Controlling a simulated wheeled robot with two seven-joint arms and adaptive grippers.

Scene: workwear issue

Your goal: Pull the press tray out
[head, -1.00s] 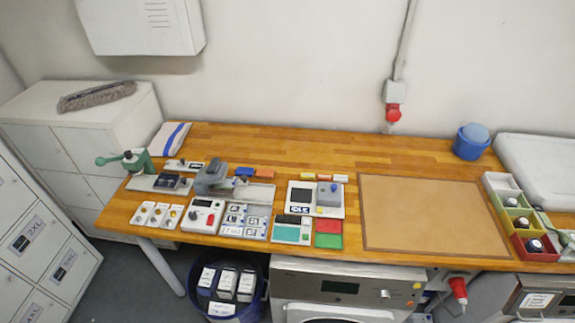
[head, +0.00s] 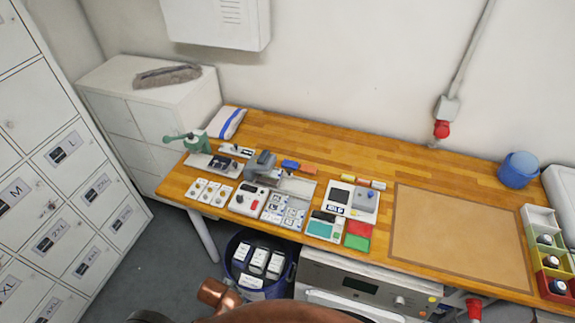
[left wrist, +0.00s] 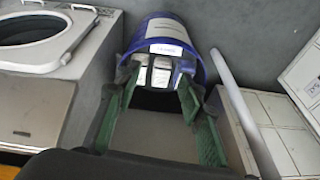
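A green hand-lever press (head: 194,146) stands at the left end of the wooden bench, with a flat light plate (head: 212,165) at its foot carrying a dark block. To its right is a grey press-like machine (head: 260,164) with a flat metal plate (head: 297,186) beside it. I cannot tell for certain which plate is the press tray. My left gripper (left wrist: 158,82) shows in the left wrist view, its green-sided fingers apart with nothing between them, pointing toward the blue bin on the floor. It is away from both presses. My right gripper is in neither view.
The blue bin (left wrist: 190,32) with several labelled boxes stands under the bench, also in the head view (head: 238,285). Labelled lockers (head: 60,190) stand at left. Several small devices crowd the bench's front left. A brown mat (head: 450,235) lies clear at right.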

